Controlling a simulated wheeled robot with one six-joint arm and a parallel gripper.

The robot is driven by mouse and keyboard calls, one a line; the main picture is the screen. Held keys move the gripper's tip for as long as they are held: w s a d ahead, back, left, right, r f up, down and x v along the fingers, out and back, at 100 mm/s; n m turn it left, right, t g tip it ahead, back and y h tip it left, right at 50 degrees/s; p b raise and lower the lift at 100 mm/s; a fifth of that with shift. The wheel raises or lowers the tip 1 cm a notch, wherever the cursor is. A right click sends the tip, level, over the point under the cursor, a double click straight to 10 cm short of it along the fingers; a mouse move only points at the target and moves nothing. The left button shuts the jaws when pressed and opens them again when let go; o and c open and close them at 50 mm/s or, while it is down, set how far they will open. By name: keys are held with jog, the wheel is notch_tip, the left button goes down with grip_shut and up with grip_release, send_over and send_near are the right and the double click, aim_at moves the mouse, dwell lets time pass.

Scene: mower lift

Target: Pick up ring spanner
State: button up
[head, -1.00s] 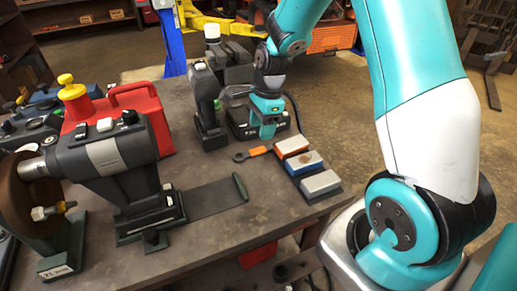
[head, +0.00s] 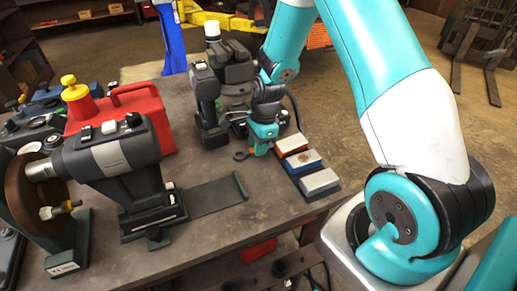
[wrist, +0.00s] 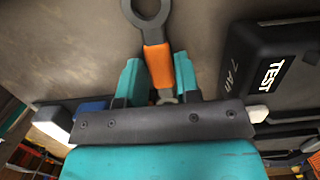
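The ring spanner has a dark grey ring head (head: 240,155) and an orange grip. In the head view its ring lies by the table surface and my gripper (head: 262,148) hides most of the grip. In the wrist view the orange grip (wrist: 158,66) runs between the two teal fingers of my gripper (wrist: 156,76), with the ring pointing away at the top. The fingers stand close along both sides of the grip. Whether they press on it cannot be made out.
Sharpening stones (head: 304,162) lie just right of the gripper. A cordless drill (head: 208,105) stands behind left. A black battery case (wrist: 270,70) is right in the wrist view. A grinder (head: 110,160) and red case (head: 140,105) fill the left table (head: 215,235).

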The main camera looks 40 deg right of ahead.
grip_shut()
notch_tip(320, 180, up, 20)
jog(key=b, duration=0.2)
